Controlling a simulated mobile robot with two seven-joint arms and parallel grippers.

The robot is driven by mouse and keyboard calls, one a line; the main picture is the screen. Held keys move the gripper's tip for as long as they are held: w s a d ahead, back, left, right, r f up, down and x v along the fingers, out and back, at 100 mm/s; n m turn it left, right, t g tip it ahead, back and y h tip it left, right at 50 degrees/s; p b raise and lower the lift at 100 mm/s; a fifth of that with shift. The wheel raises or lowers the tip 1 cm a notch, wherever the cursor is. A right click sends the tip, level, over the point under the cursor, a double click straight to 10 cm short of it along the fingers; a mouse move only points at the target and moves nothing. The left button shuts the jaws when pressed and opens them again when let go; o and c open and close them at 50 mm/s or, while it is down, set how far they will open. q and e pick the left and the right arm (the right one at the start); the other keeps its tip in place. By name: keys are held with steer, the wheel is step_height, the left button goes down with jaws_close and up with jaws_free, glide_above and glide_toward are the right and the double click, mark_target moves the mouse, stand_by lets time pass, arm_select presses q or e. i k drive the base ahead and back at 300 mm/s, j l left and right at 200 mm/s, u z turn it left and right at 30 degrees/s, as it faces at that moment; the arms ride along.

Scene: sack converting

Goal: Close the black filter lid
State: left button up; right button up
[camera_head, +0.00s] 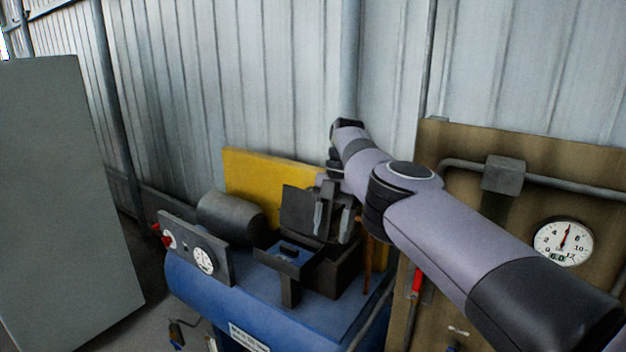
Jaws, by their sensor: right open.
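The black filter lid (297,208) stands raised and open, a dark flat panel behind and above a dark filter box (337,277) on the blue tank. My right gripper (332,224) hangs with its fingers pointing down, spread apart and empty. In the picture it overlaps the right edge of the lid and the space above the box. I cannot tell whether it touches the lid. My left gripper is not in view.
A shallow dark tray (283,263) on a post stands in front of the box. A gauge panel (193,247), a grey cylinder (230,217) and a yellow board (262,175) are close by. A wooden board (525,160) with pipes and a dial stands right.

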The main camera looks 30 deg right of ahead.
mark_target(299, 205)
steer(key=i+l, duration=0.85)
